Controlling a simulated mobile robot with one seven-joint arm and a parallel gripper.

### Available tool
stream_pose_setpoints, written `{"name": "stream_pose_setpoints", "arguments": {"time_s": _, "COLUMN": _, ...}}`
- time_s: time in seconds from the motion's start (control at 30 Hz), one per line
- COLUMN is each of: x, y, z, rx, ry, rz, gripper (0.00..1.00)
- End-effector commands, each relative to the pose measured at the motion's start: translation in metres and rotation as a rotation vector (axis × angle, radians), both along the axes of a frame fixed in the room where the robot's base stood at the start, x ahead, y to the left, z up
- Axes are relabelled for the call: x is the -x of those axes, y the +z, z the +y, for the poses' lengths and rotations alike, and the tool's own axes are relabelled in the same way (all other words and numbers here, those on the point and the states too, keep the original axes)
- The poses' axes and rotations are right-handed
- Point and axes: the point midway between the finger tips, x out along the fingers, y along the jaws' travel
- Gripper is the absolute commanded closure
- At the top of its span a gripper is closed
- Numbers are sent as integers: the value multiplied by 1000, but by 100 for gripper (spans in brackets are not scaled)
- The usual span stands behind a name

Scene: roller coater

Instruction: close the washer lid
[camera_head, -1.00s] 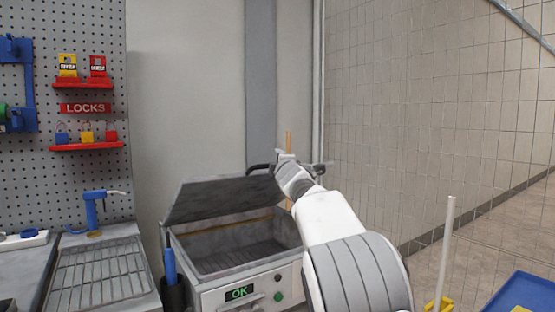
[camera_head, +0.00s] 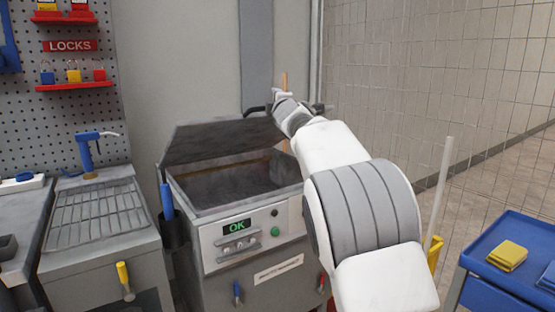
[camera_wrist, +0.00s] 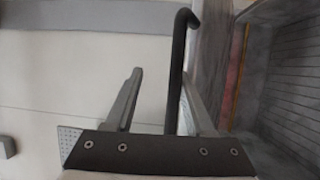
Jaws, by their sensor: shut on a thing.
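The washer (camera_head: 255,228) is a grey box with a green "OK" display on its front. Its dark grey lid (camera_head: 215,143) is hinged and stands partly raised at a slant, so the open tub (camera_head: 235,185) shows below. A black bar handle (camera_head: 254,109) sticks out at the lid's right side; it also shows in the wrist view (camera_wrist: 178,75). My gripper (camera_head: 285,97) is at this handle, right of the lid. In the wrist view my gripper (camera_wrist: 158,85) has the handle between its fingers, close to the right finger.
A blue tray (camera_head: 520,240) with a yellow block stands at lower right, near a pale upright post (camera_head: 440,190). A draining counter (camera_head: 95,215) with a blue spray tap adjoins on the left. A wall is close behind the washer. Floor shows at right.

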Motion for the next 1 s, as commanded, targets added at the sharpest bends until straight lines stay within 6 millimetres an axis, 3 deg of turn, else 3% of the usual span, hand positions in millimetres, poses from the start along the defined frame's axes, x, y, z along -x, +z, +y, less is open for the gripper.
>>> {"name": "stream_pose_setpoints", "arguments": {"time_s": 0.3, "x": 19, "y": -12, "z": 7, "rx": 4, "ry": 12, "rz": 2, "gripper": 53}}
{"name": "stream_pose_setpoints", "arguments": {"time_s": 1.0, "x": 54, "y": -43, "z": -3, "rx": 0, "ry": 5, "rz": -1, "gripper": 53}}
